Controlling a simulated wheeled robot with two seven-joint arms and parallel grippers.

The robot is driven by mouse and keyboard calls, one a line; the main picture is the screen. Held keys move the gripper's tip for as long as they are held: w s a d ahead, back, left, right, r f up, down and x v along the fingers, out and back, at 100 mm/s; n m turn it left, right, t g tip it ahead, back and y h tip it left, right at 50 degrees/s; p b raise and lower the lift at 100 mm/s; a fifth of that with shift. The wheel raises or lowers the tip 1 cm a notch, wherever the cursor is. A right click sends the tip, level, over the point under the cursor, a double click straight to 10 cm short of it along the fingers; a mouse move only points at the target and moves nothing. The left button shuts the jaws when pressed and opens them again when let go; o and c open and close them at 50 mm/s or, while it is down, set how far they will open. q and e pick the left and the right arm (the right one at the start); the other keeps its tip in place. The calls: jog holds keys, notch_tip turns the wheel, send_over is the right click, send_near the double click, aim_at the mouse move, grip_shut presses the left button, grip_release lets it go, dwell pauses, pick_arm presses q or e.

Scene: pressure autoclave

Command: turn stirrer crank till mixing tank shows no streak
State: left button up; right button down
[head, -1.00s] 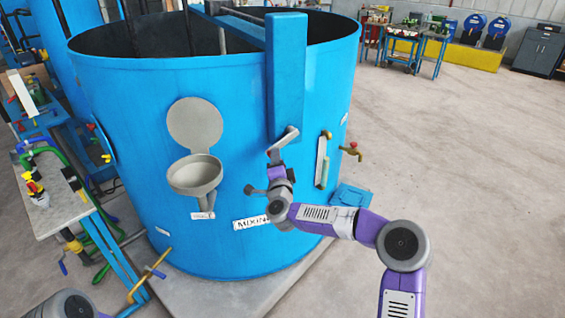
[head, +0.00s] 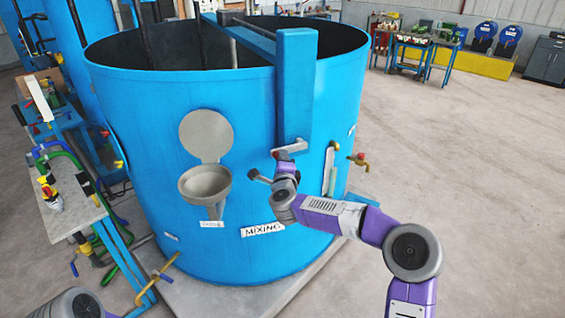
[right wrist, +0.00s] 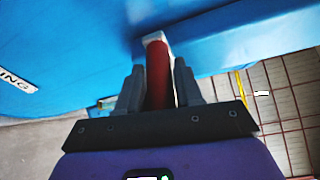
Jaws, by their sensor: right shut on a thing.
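The blue mixing tank (head: 130,130) stands in the middle of the head view, open at the top and labelled MIXING (head: 263,229). A blue beam housing (head: 296,90) hangs down its front, with the grey stirrer crank (head: 291,147) at its lower end. My right gripper (head: 284,160) is at the crank's outer end. In the right wrist view its fingers (right wrist: 159,78) are shut on the red crank grip (right wrist: 158,65). A sight gauge (head: 329,170) is on the tank wall to the right; I cannot make out any streak. My left gripper is out of view.
A grey funnel with a raised round lid (head: 206,136) sticks out of the tank front, left of the crank. A brass tap (head: 358,159) is at the right. A bench with hoses (head: 75,205) stands at the left.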

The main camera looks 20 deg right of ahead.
jog(key=shift+r, duration=0.25)
jog(key=c, duration=1)
grip_release()
jog(key=shift+o, duration=0.9)
jog(key=shift+f, duration=0.15)
jog(key=v, duration=0.7)
jog(key=shift+s, duration=0.3)
